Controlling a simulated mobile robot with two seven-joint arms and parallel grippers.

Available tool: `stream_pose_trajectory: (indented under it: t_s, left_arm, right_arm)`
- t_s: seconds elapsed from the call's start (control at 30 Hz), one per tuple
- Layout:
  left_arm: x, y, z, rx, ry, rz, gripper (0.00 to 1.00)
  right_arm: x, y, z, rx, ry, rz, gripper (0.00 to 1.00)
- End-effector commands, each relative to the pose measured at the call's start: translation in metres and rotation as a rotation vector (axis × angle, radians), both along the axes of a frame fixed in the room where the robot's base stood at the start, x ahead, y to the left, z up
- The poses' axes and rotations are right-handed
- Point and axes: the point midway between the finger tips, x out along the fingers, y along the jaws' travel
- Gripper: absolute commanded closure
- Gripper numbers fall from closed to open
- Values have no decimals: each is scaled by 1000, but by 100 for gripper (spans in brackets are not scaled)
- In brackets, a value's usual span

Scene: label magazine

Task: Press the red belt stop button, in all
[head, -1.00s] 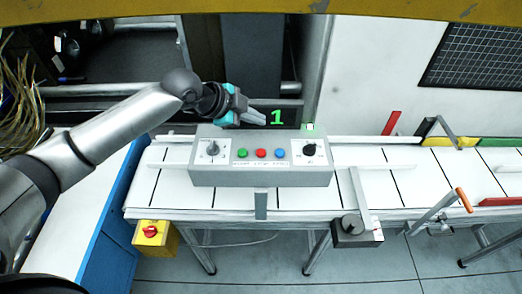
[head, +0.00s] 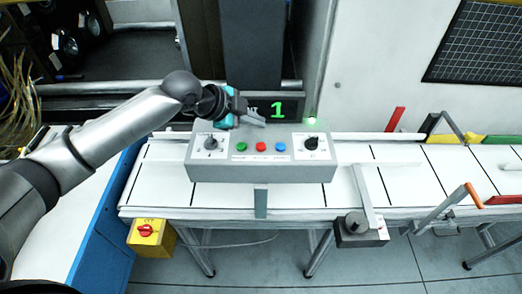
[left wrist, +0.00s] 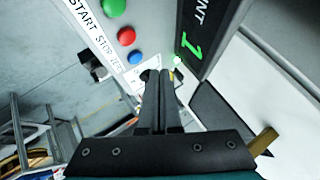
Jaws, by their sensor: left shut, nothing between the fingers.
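The red button (head: 261,146) sits between a green button (head: 241,147) and a blue button (head: 280,147) on the grey control box (head: 262,172) in the head view. In the left wrist view the red button (left wrist: 126,36) is above the word STOP on the panel. My left gripper (head: 256,120) is shut and empty, just behind the buttons and over the box's far edge. In the left wrist view its fingers (left wrist: 160,76) point past the buttons, apart from the red one. My right gripper is not in view.
The box has two black knobs (head: 311,143) and stands on a white conveyor (head: 160,187). A display (head: 278,109) behind reads a green 1. A green lamp (head: 310,121) glows beside it. A yellow box with a red switch (head: 146,231) hangs at the front left.

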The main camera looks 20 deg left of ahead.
Motion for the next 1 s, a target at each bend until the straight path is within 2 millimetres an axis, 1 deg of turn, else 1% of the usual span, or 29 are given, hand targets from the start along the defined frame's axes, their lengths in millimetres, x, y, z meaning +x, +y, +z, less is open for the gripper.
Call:
stream_pose_trajectory:
  t_s: [0.03,0.2,0.4,0.53,1.0]
  left_arm:
    - [0,0,-10,-1,0,-1,100]
    - [0,0,-26,-1,0,-1,100]
    - [0,0,-46,0,2,1,100]
    - [0,0,-50,-1,0,1,100]
    - [0,0,-50,-1,0,1,100]
  right_arm:
    - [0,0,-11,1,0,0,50]
    - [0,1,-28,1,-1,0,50]
    - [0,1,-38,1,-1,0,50]
    - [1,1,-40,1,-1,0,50]
    - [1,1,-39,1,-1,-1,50]
